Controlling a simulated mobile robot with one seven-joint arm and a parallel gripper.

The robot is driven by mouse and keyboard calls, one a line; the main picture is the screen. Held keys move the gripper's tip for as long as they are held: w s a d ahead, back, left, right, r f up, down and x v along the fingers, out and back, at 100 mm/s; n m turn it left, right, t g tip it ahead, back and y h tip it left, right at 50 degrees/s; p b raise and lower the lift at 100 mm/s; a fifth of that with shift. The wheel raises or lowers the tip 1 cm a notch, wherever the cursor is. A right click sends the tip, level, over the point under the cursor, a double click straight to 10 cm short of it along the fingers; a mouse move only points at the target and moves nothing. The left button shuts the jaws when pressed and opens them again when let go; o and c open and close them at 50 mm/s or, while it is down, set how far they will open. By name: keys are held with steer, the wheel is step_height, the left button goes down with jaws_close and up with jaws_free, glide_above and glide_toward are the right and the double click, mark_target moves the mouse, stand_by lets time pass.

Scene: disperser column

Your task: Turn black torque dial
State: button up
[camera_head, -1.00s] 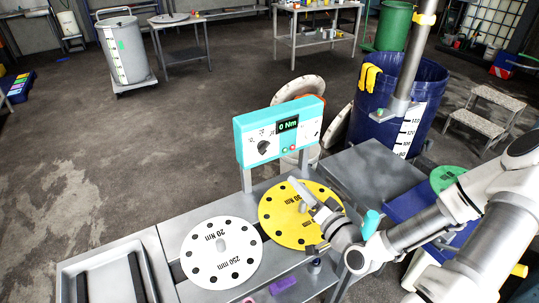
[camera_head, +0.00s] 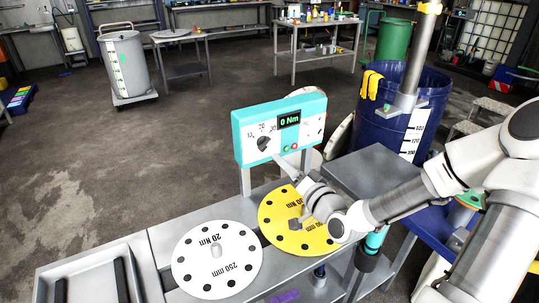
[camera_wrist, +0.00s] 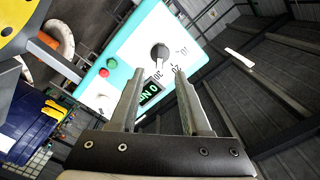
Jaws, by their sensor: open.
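The black torque dial (camera_head: 264,143) sits on the white front of the turquoise control box (camera_head: 237,140), left of a display reading 0 Nm (camera_head: 289,120). In the wrist view the dial (camera_wrist: 160,53) shows beyond the fingertips, with the display (camera_wrist: 149,94) partly behind the left finger. My gripper (camera_head: 290,168) is in front of the box, below and to the right of the dial, apart from it. In the wrist view my gripper (camera_wrist: 158,75) is open and empty, its two fingers spread.
A red button (camera_head: 294,147) and a green button (camera_head: 286,148) sit below the display. A yellow disc (camera_head: 271,215) and a white disc (camera_head: 190,270) lie on the metal bench under my arm. A blue barrel (camera_head: 382,128) stands behind right.

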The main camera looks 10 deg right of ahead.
mark_target(267, 147)
steer(key=x, duration=0.8)
jaws_close()
